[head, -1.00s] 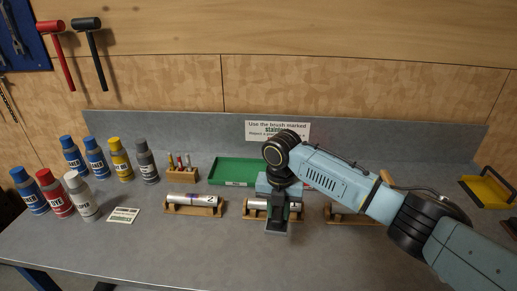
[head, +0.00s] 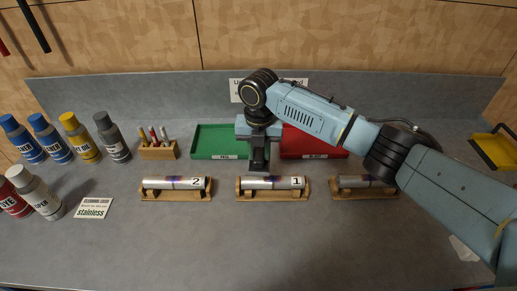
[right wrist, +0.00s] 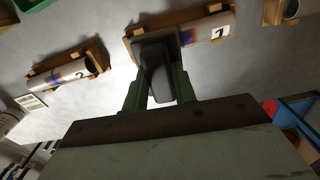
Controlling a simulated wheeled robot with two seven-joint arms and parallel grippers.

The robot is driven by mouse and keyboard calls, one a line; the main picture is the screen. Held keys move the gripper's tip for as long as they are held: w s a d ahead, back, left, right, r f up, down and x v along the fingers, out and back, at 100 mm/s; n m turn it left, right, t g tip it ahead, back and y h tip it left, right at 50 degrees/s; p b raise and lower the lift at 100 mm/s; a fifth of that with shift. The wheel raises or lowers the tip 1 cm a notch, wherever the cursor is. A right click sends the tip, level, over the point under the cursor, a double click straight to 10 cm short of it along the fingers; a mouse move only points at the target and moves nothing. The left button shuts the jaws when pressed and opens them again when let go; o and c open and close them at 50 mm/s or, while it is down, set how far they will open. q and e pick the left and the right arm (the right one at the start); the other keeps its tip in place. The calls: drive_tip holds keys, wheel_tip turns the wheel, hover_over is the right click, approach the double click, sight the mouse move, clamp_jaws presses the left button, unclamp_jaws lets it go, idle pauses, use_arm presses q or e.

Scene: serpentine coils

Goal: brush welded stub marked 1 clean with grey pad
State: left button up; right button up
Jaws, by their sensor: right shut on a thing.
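The welded stub marked 1 (head: 284,183) lies in a wooden cradle (head: 272,196) at the middle of the bench. It also shows in the right wrist view (right wrist: 205,30), with a bluish-purple tint by its weld. My right gripper (head: 259,138) is shut on a dark grey block, which looks like the grey pad (head: 259,158). The pad also shows between the fingers in the right wrist view (right wrist: 155,68), overlapping the stub's cradle there. In the head view the pad is just behind the stub; I cannot tell whether they touch. My left gripper is not in view.
Stub 2 (head: 160,183) lies in a cradle to the left; another stub (head: 350,182) to the right is partly behind my arm. A green tray (head: 215,152) and red tray (head: 310,150) stand behind. Bottles (head: 112,140) stand left. The bench front is clear.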

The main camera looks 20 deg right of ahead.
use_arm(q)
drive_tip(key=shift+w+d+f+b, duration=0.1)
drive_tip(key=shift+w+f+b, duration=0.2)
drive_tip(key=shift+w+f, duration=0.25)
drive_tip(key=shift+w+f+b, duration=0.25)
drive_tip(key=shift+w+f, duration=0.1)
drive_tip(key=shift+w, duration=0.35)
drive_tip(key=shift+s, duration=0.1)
